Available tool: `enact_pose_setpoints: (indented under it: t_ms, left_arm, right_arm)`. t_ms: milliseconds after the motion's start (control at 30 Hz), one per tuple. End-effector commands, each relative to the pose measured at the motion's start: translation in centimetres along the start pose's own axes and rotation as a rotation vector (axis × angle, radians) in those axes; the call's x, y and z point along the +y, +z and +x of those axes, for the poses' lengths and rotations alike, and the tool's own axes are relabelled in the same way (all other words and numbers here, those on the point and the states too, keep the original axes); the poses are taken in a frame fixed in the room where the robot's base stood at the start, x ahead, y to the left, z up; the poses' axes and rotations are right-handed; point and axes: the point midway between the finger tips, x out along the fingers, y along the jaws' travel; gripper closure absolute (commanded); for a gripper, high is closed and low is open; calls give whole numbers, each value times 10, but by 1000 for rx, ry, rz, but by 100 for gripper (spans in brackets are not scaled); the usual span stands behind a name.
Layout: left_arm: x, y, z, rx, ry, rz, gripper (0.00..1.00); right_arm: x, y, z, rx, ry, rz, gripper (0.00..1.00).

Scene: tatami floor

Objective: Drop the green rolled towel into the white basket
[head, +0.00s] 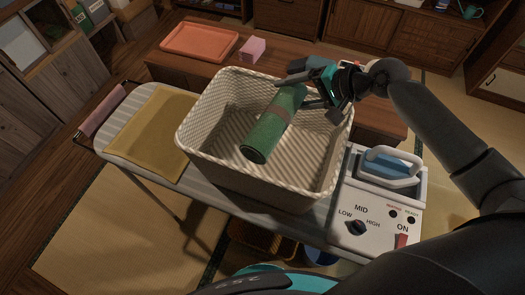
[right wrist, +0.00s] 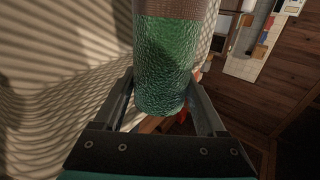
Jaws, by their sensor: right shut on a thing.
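The green rolled towel (head: 262,138) has a brownish band around its middle and is tilted, its lower end toward the viewer. It is over the open white basket (head: 190,140), within the rim as seen in the head view. My right gripper (head: 308,90) is shut on the towel's upper end. In the right wrist view the towel (right wrist: 165,60) sits between the two fingers of the gripper (right wrist: 160,105). The basket's wall (right wrist: 60,70) shows at the left there. Whether the towel touches the basket floor is hard to tell. My left gripper is not in view.
The basket stands on a striped ironing board (head: 130,150) with a yellow cloth (head: 150,130) at left and a white control unit with a blue iron (head: 385,168) at right. Behind is a low wooden table with an orange tray (head: 200,40) and a pink box (head: 252,49).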

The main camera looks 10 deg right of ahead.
Motion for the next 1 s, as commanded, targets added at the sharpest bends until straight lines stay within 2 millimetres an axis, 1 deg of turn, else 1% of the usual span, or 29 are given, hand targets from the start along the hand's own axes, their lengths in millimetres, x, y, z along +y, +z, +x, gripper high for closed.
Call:
enact_pose_setpoints:
  t_ms: [33,100,400,433,600,667,867,1000]
  left_arm:
    - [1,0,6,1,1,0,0]
    - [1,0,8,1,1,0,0]
    - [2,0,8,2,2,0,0]
    - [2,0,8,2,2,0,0]
    - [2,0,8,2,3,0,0]
    - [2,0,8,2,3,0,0]
    - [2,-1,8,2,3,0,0]
    - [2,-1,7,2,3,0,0]
  right_arm:
    - [4,0,3,1,-1,-1,87]
    - [5,0,4,1,-1,-1,87]
    - [4,0,3,1,-1,-1,87]
    - [4,0,3,1,-1,-1,24]
    - [4,0,4,1,-1,0,5]
    - [4,0,4,0,-1,0,0]
    - [5,0,4,0,1,-1,0]
    - [6,0,-3,1,2,0,0]
